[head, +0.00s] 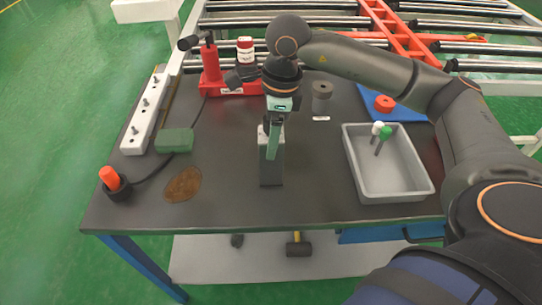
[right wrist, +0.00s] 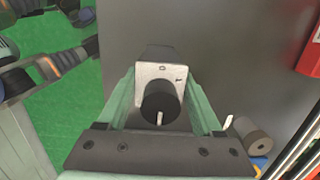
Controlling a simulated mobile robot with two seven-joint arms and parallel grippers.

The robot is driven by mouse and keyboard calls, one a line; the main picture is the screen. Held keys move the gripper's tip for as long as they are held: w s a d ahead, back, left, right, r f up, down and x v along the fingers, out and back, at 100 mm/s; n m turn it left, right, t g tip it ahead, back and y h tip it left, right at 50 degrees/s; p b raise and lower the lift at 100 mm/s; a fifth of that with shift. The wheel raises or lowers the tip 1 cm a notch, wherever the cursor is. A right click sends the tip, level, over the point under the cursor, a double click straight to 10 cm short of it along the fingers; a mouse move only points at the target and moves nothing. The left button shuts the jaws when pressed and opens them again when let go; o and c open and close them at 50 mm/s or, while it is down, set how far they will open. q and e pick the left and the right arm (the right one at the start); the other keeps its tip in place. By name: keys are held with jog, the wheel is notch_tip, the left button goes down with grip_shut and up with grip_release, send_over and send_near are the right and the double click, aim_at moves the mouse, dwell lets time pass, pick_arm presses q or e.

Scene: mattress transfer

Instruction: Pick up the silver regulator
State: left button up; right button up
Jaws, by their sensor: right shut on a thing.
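The silver regulator (head: 270,172) is a small upright box on the dark table, near the middle, seen below my right gripper (head: 274,142). My right gripper points down and is shut on it. In the right wrist view the silver regulator (right wrist: 153,73) shows a pale top plate with a black round knob, between the green fingers of my right gripper (right wrist: 160,85). Its lower part is hidden there. I cannot tell whether its base touches the table. My left gripper is not in view.
A grey tray (head: 359,175) with green and white-topped items stands to the right. A grey cylinder (head: 321,98), a red stand (head: 230,86) and a blue mat (head: 408,116) are behind. A power strip (head: 145,117), green box (head: 175,140) and brown disc (head: 183,184) lie left.

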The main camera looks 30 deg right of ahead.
grip_shut()
jog(key=shift+r, duration=0.1)
dwell(0.5)
